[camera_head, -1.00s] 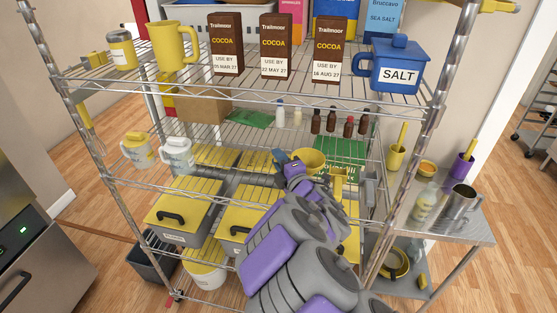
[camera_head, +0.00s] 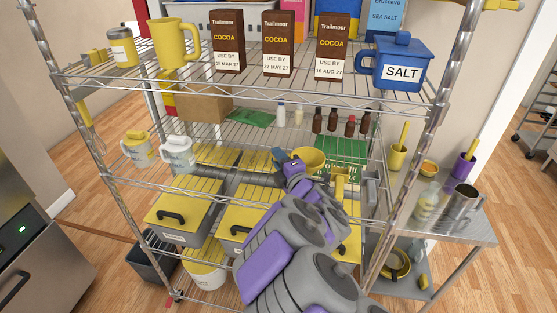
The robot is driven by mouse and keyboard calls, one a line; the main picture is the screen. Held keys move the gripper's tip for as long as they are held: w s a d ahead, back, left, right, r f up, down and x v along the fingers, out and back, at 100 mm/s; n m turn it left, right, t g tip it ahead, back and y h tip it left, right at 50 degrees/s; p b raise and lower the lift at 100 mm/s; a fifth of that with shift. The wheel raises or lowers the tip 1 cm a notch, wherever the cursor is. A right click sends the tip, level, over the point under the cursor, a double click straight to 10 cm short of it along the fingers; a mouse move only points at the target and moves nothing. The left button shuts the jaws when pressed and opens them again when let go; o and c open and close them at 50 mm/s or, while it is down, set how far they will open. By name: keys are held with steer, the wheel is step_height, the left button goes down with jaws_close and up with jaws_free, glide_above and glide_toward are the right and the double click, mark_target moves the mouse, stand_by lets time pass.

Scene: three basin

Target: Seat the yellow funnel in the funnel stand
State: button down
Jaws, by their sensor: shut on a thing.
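A wide-mouthed yellow piece, which looks like the yellow funnel (camera_head: 312,157), is at my gripper (camera_head: 283,157) on the middle level of the wire rack. My gripper is shut on it; the purple wrist hides part of the contact and the funnel's lower part. A yellow upright piece (camera_head: 340,181) stands just to the right of the wrist. I cannot tell whether it is part of the funnel stand, and I cannot make out the stand clearly.
Rack wires and a post (camera_head: 408,185) are close around my arm. A green box (camera_head: 343,150) and several small bottles (camera_head: 332,121) are behind the funnel. Yellow-lidded bins (camera_head: 182,215) are below, and a blue salt jar (camera_head: 398,66) is above.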

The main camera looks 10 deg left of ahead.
steer(key=shift+f, duration=0.1)
steer(key=shift+f+b, duration=1.35)
steer(key=shift+f, duration=0.05)
steer(key=shift+d+b, duration=0.1)
steer(key=shift+b, duration=0.3)
stand_by(0.5)
steer(key=shift+f+b, duration=0.5)
steer(key=shift+f, duration=0.1)
steer(key=c, duration=0.9)
jaws_free()
